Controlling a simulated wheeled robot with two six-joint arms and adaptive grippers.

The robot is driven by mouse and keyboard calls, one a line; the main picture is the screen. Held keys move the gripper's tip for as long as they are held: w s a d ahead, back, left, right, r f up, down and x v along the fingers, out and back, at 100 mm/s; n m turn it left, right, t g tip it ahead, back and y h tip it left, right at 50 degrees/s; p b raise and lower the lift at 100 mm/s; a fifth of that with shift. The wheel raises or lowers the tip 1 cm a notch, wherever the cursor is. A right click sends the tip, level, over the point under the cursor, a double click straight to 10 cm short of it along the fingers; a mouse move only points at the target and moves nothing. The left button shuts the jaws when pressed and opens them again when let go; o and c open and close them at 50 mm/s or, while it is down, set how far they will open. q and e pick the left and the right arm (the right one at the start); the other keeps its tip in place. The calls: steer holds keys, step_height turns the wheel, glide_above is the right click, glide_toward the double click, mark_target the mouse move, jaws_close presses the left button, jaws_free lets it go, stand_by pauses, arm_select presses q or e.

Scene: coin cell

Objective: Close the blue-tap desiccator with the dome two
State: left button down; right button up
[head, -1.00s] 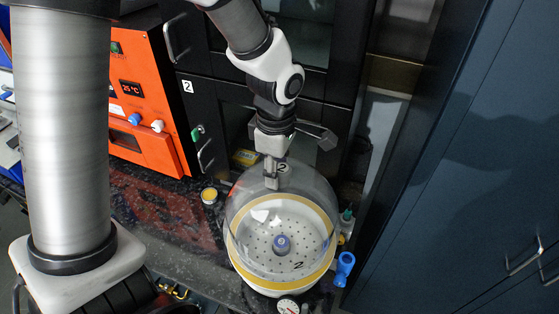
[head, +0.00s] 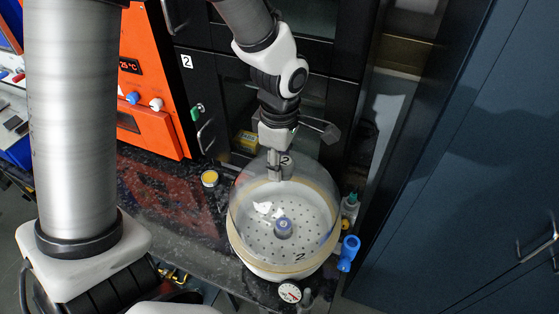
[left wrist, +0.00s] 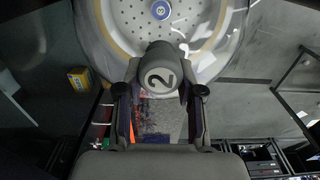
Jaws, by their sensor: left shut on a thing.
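The clear dome two (head: 243,196) is over the white desiccator base (head: 262,268), lined up with it. Its rim appears to meet the base rim, but I cannot tell whether a thin gap is left. The blue tap (head: 348,254) sticks out at the base's right side. The perforated plate marked 2 and a small blue-topped item (head: 283,225) show through the glass. My left gripper (head: 275,174) is shut on the dome's knob (head: 286,160); the left wrist view shows this knob (left wrist: 160,74), marked 2, between the fingers. My right gripper is not in view.
A yellow-lidded jar (head: 210,179) stands left of the dome. A round gauge (head: 289,292) is at the front, and a teal-capped bottle (head: 350,205) at the right. An orange oven (head: 150,130) and dark cabinet stand behind.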

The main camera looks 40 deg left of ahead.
arm_select(q)
steer(key=shift+f+b, duration=0.3)
steer(key=shift+f, duration=0.1)
steer(key=c, duration=0.7)
jaws_free()
steer(key=shift+o, duration=0.2)
steer(key=shift+r, duration=0.1)
step_height(320, 180, up, 8)
steer(key=shift+s+f, duration=0.15)
steer(key=shift+f, duration=0.1)
steer(key=shift+f, duration=0.1)
